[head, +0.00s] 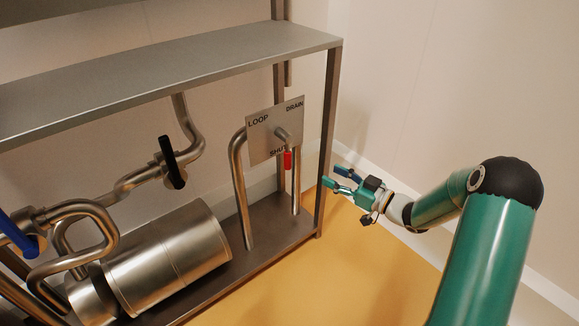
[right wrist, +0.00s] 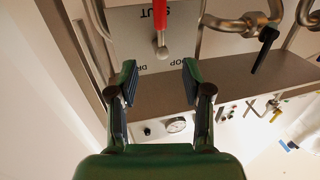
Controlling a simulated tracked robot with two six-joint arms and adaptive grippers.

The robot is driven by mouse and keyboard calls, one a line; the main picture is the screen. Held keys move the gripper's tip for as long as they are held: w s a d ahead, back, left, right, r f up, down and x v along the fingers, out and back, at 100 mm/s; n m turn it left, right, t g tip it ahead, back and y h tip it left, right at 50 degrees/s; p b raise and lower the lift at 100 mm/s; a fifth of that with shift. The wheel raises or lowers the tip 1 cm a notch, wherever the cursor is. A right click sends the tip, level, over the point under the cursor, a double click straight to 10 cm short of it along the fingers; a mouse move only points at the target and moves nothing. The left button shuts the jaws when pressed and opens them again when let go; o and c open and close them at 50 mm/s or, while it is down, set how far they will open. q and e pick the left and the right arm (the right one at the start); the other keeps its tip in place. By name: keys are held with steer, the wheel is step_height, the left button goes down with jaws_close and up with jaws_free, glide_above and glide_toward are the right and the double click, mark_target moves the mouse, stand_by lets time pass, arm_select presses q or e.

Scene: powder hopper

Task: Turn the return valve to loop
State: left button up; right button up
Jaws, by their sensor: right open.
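The return valve's label plate (head: 259,144) is mounted at the right end of the steel frame and reads LOOP upper left, DRAIN upper right and SHUT at the bottom. Its lever hub (head: 283,134) is near the plate's middle, and the red grip (head: 287,160) hangs down by SHUT. My right gripper (head: 339,180) is open and empty, to the right of and a little below the red grip. In the right wrist view the plate (right wrist: 133,52) appears upside down. The red grip (right wrist: 160,22) lies ahead of my open fingers (right wrist: 159,84), not between them. My left gripper is not in view.
The frame's right post (head: 329,130) stands between the plate and my right gripper in the head view. A steel shelf (head: 170,75) runs above. A black-handled valve (head: 172,162), bent pipes and a steel cylinder (head: 170,258) are to the left. Yellow floor (head: 370,270) is clear.

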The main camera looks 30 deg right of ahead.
mark_target(287, 151)
steer(key=b+x, duration=0.4)
steer(key=x, duration=1.2)
steer(key=shift+w+a, duration=0.2)
steer(key=shift+w, duration=0.1)
jaws_close()
steer(key=shift+d, duration=0.2)
steer(key=shift+a, duration=0.1)
